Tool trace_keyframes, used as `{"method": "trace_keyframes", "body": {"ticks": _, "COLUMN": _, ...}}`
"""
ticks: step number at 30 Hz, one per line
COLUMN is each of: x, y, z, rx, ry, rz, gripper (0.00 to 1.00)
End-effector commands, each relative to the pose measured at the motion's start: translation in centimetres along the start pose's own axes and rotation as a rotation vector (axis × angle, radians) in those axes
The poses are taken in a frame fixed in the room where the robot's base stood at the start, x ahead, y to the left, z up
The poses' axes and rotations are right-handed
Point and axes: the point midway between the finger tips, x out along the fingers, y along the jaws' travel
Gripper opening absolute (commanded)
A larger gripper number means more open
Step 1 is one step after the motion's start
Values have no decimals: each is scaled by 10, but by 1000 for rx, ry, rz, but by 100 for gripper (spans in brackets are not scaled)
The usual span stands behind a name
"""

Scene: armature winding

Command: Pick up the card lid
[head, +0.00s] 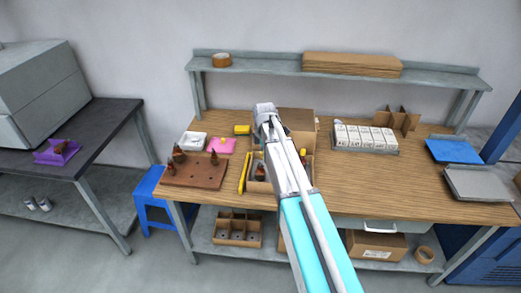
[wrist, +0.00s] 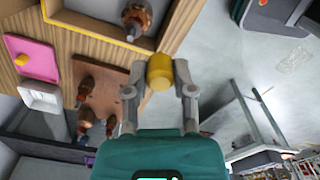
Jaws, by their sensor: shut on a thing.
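A brown card piece (head: 298,117), which looks like the card lid, lies behind my arm at the middle of the wooden bench. My arm covers part of it. In the wrist view my gripper (wrist: 160,88) has its two fingers on either side of a short yellow piece (wrist: 160,71) and is shut on it. I cannot tell whether this piece is part of something longer. The head view does not show the fingertips clearly. An open card box (head: 256,186) with dark copper armatures stands beside my arm. The card lid is not clear in the wrist view.
A brown board (head: 200,172) with armatures, a pink pad (head: 221,146) and a white tray (head: 193,141) lie to the left.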

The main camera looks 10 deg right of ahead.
Motion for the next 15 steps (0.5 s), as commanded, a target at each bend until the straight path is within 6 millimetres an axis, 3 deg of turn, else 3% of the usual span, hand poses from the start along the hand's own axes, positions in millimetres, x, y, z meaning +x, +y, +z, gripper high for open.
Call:
{"method": "trace_keyframes", "body": {"ticks": 3, "x": -20, "y": -14, "z": 0, "rx": 0, "ry": 0, "rz": 0, "gripper": 18}}
{"method": "trace_keyframes", "body": {"ticks": 9, "x": -36, "y": -58, "z": 1, "rx": 0, "ry": 0, "rz": 0, "gripper": 18}}
{"method": "trace_keyframes", "body": {"ticks": 15, "x": -48, "y": -85, "z": 2, "rx": 0, "ry": 0, "rz": 0, "gripper": 18}}
